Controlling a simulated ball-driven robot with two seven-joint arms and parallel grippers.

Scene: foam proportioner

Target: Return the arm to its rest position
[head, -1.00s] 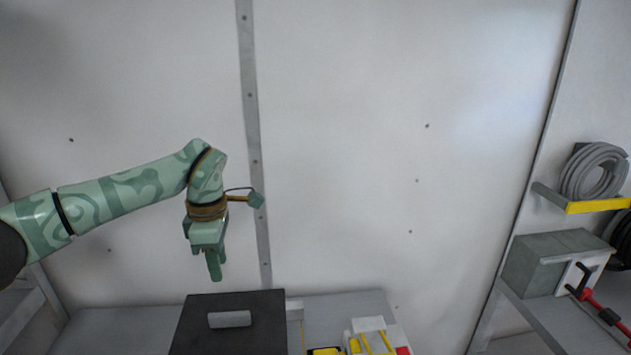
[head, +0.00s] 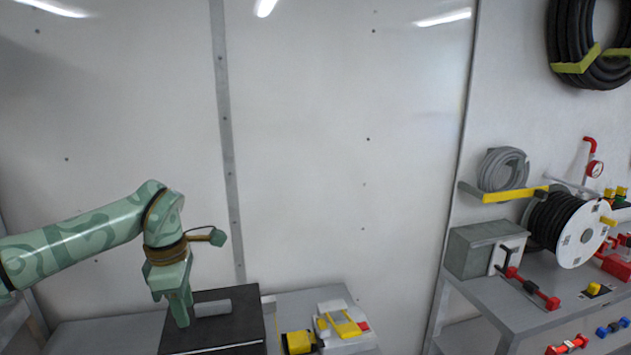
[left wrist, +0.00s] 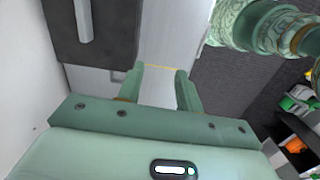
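My left arm, green with a swirl pattern, comes in from the left in the head view. Its gripper (head: 180,318) points down and overlaps the left part of a black case (head: 238,325) with a light handle slot. In the left wrist view the two fingers of this gripper (left wrist: 160,72) stand apart with nothing between them. The black case also shows there at the upper left (left wrist: 100,50), beside a pale grey surface. My right gripper is in neither view.
A white and yellow device (head: 340,325) sits on the grey bench right of the case. At the right, a shelf bench (head: 490,300) holds a grey box (head: 482,250) and a hose reel (head: 580,235). Coiled hoses hang on the wall. The wall's middle is bare.

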